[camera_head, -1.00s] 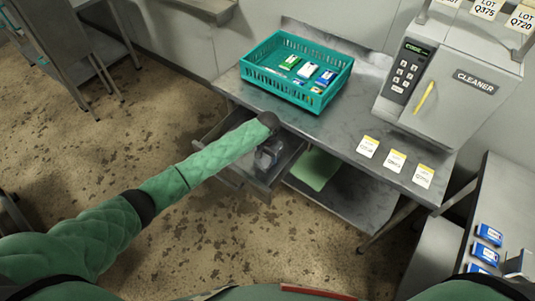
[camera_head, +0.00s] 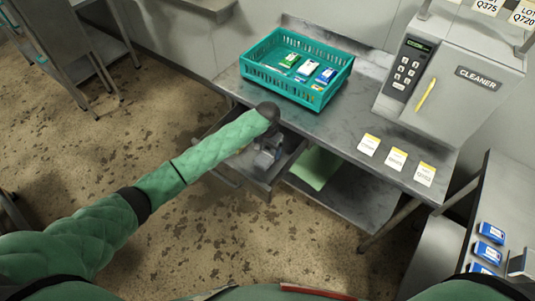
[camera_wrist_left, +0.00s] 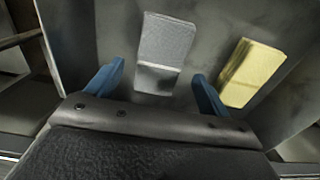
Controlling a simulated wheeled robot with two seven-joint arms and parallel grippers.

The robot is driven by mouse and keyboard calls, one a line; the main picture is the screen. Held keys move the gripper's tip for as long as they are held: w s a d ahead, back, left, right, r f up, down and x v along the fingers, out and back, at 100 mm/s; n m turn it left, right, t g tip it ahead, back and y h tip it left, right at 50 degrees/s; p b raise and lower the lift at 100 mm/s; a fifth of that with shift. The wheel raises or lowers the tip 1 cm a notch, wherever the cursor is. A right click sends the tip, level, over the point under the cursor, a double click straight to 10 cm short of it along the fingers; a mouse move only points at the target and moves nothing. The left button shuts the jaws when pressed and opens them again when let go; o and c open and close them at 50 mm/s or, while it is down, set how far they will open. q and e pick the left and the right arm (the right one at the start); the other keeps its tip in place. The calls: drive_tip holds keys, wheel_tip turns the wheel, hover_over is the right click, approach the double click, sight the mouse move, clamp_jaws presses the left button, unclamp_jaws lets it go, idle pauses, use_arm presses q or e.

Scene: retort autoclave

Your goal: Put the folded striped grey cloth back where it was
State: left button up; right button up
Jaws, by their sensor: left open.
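A folded grey cloth (camera_wrist_left: 166,42) lies in the open drawer (camera_head: 238,172) under the steel table, seen in the left wrist view. A darker band crosses its near part; I cannot make out fine stripes. My left gripper (camera_wrist_left: 155,78) is open, its two blue fingers apart, with the cloth just beyond and between them. No grip on the cloth shows. In the head view my left gripper (camera_head: 268,153) hangs in the drawer, partly hidden by my wrist, and the cloth is hidden. My right gripper is not in view.
A yellow cloth (camera_wrist_left: 250,72) lies right of the grey one in the drawer. A green cloth (camera_head: 315,167) lies on the shelf beside the drawer. On the tabletop stand a teal basket (camera_head: 268,78) with small boxes, several label cards (camera_head: 397,159) and the cleaner machine (camera_head: 462,95).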

sight(268, 154)
use_arm(q)
wheel_tip(268, 154, up, 8)
drive_tip(key=b, duration=0.2)
drive_tip(key=shift+r, duration=0.25)
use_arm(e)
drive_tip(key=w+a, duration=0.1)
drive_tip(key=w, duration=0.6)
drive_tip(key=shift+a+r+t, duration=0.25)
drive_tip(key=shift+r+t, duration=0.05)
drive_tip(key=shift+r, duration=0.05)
